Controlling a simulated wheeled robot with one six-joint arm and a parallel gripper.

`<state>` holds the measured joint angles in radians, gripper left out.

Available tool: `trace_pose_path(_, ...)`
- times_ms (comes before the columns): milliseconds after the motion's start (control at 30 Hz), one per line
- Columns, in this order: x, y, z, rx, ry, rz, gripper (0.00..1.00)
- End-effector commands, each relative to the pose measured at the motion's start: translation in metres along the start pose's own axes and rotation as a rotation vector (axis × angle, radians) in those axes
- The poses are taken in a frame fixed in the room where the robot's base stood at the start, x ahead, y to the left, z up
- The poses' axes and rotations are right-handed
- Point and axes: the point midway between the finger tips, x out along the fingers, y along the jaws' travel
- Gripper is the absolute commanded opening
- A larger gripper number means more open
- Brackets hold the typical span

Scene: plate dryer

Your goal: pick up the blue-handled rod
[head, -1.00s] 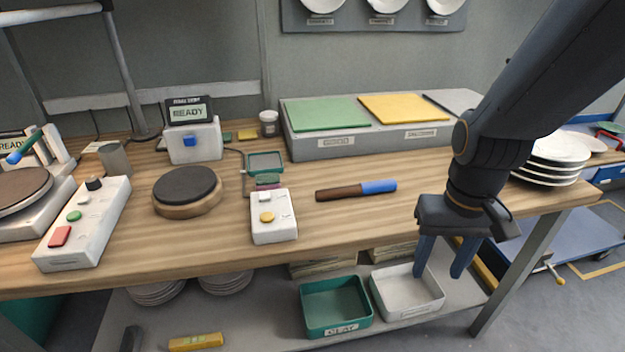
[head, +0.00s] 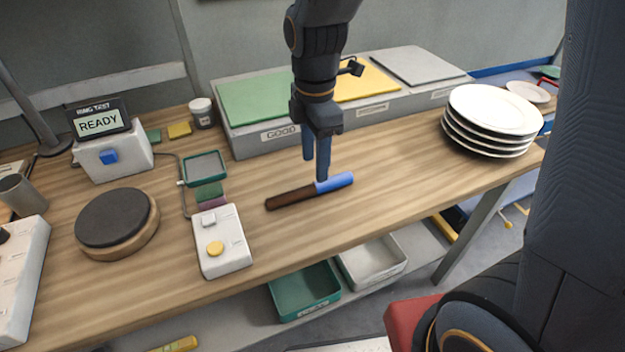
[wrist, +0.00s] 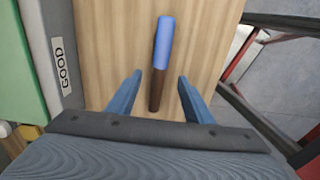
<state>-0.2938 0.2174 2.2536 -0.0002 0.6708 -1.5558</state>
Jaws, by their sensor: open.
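The rod (head: 291,198) lies flat on the wooden table, with a dark brown part at left and a blue handle (head: 340,181) at right. My gripper (head: 315,170) points down over the rod, near where brown meets blue in the head view. In the wrist view the jaws (wrist: 158,92) are open, one finger on each side of the brown part (wrist: 157,90). The blue handle (wrist: 164,42) extends ahead, beyond the fingertips. The rod is not gripped. The height of the fingertips above the table is hard to tell.
A grey platform (head: 245,142) with green, yellow and grey pads stands behind the rod. A white button box (head: 222,240) is left of it. A stack of white plates (head: 490,120) stands at right. Bare tabletop surrounds the rod; bins (head: 305,290) sit below the front edge.

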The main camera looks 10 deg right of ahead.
Motion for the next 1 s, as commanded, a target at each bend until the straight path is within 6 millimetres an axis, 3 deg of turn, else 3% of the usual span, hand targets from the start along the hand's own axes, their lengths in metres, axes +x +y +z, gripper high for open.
trace_pose_path(600, 0.064, 0.0, -0.002, -0.003, 0.0, -0.003, 0.46)
trace_pose_path(933, 0.071, 0.001, -0.001, -0.001, 0.0, 0.0, 0.46)
trace_pose_path(1000, 0.071, 0.001, -0.001, -0.001, 0.0, 0.0, 0.38)
